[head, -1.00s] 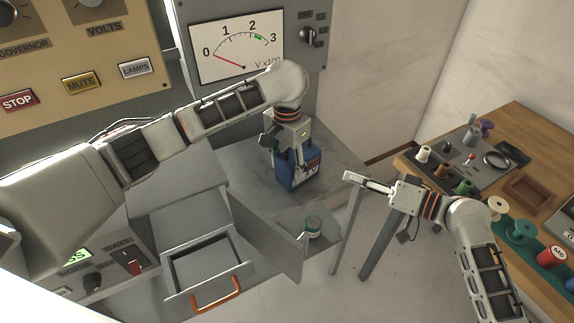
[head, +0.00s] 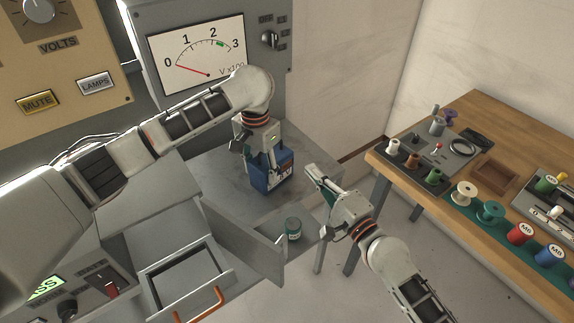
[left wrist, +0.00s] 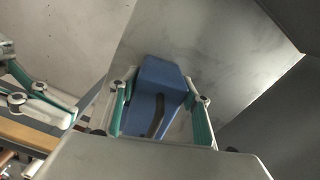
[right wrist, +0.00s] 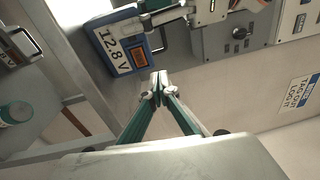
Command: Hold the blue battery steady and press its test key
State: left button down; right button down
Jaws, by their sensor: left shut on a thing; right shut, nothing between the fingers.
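The blue battery (head: 270,182) stands on the grey bench top below the meter panel. My left gripper (head: 263,166) is shut on it from above; in the left wrist view the battery (left wrist: 156,90) sits between the two fingers. In the right wrist view the battery (right wrist: 107,52) shows a white label reading 12.8 V and an orange patch (right wrist: 139,58), which I cannot surely name as the test key. My right gripper (head: 312,172) is shut and empty, to the right of the battery and apart from it. Its closed fingertips (right wrist: 158,92) point toward the battery's labelled side.
A meter panel (head: 200,52) stands behind the bench. A small green-labelled can (head: 293,229) sits on a lower shelf. An open grey drawer (head: 190,272) is at the front. A wooden table (head: 520,130) with spools and a tray stands at the right.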

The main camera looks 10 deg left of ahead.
aim_at(290, 163)
jog(key=s+d+f+m+t+h, duration=0.1)
jog(key=m+h, duration=0.1)
jog(key=m, duration=0.2)
jog(key=s+d+f+m+t+h, duration=0.1)
jog(key=m+h, duration=0.1)
jog(key=m, duration=0.2)
jog(key=s+f+m+t+h, duration=0.1)
jog(key=m+h, duration=0.1)
jog(key=m, duration=0.2)
jog(key=shift+s+d+t+h, duration=0.2)
jog(key=shift+d+t+h, duration=0.1)
jog(key=shift+d, duration=0.1)
jog(key=shift+w+a, duration=0.85)
jog(key=shift+a, duration=0.35)
jog(key=shift+w+a, duration=0.9)
jog(key=shift+a, duration=0.25)
jog(key=shift+w+a, duration=0.85)
jog(key=shift+a, duration=0.35)
jog(key=shift+w+a, duration=0.3)
jog(key=shift+a, duration=0.05)
jog(key=shift+w+a, duration=0.35)
jog(key=shift+a, duration=0.2)
jog(key=shift+s+d, duration=0.65)
jog(key=shift+d, duration=0.2)
